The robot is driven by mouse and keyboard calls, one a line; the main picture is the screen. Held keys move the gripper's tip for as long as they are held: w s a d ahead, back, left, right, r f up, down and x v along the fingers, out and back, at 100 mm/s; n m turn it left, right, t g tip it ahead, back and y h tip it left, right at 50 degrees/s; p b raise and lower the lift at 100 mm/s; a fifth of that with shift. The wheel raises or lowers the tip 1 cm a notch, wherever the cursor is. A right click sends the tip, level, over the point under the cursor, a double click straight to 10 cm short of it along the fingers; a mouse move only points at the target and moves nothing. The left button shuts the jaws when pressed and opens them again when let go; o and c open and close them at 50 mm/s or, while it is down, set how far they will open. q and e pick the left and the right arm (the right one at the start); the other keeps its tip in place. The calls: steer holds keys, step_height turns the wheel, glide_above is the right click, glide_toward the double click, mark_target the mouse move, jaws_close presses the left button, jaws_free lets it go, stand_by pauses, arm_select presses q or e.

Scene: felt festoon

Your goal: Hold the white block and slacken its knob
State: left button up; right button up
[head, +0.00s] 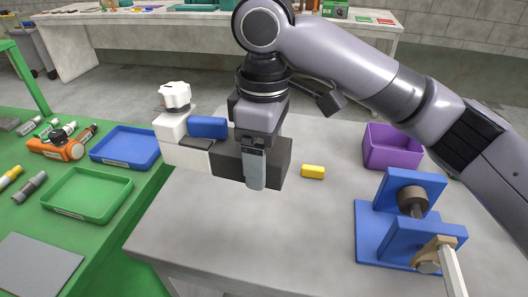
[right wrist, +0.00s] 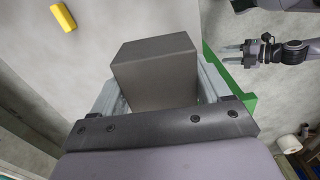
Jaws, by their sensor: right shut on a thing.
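The white block (head: 171,128) is at the back left of the grey table, with a white ribbed knob (head: 174,95) on top. A dark grey block (head: 278,160) extends to its right; whether the two are joined I cannot tell. My right gripper (head: 254,168) points down with its fingers around the dark grey block, shut on it. The right wrist view shows this block (right wrist: 155,72) between the two fingers. My left gripper (right wrist: 236,54) is apart from everything in the right wrist view, its fingers spread and empty. It is out of the head view.
A blue block (head: 208,127) is beside the white block. A yellow block (head: 313,172), a purple bin (head: 390,150) and a blue stand (head: 385,240) are to the right. Blue (head: 125,148) and green (head: 88,192) trays lie on the green table. The grey table's front middle is clear.

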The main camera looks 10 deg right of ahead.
mark_target(263, 240)
step_height(263, 240, down, 19)
steer(key=b, duration=0.3)
steer(key=shift+a+b, duration=0.1)
steer(key=shift+b, duration=0.3)
steer(key=shift+f+b, duration=0.3)
steer(key=shift+f, duration=0.35)
steer(key=o, duration=1.2)
steer(key=shift+s+f, duration=0.1)
steer(key=shift+s, duration=0.05)
steer(key=shift+t, duration=0.3)
steer(key=shift+w+d+r, duration=0.1)
steer(key=shift+w+r, duration=0.15)
steer(key=shift+r, duration=1.6)
steer(key=shift+w+d+r, duration=0.15)
steer(key=shift+w+r, duration=0.05)
steer(key=shift+r, duration=1.6)
steer(key=shift+w+d+r, duration=0.1)
steer(key=shift+w+r, duration=0.15)
steer(key=shift+r, duration=1.6)
